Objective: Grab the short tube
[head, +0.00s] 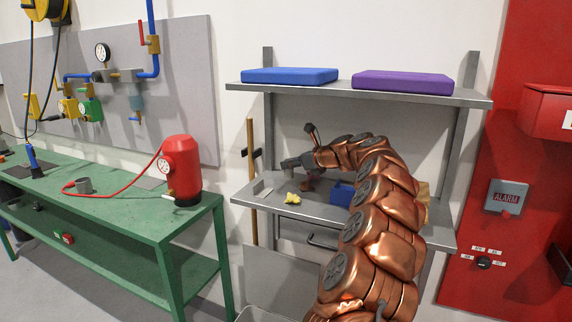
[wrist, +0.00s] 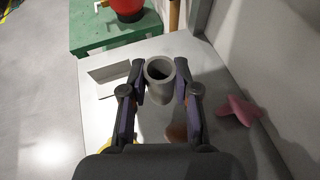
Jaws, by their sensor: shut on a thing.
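A short grey tube (wrist: 160,80) stands between the two fingers of my gripper (wrist: 161,88) in the wrist view, with its open round end facing the camera. The fingers are shut on its sides. In the head view my gripper (head: 293,164) is over the left part of the grey shelf, at the end of my bent arm. The tube is hard to make out there. I cannot tell from these views whether its lower end touches the shelf.
The lower grey shelf (head: 320,213) holds a yellow piece (head: 292,198) and a blue bin (head: 342,193). A pink piece (wrist: 238,109) lies right of my gripper. The upper shelf (head: 345,91) is overhead. A green bench (head: 130,222) with a red tank (head: 182,170) stands left.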

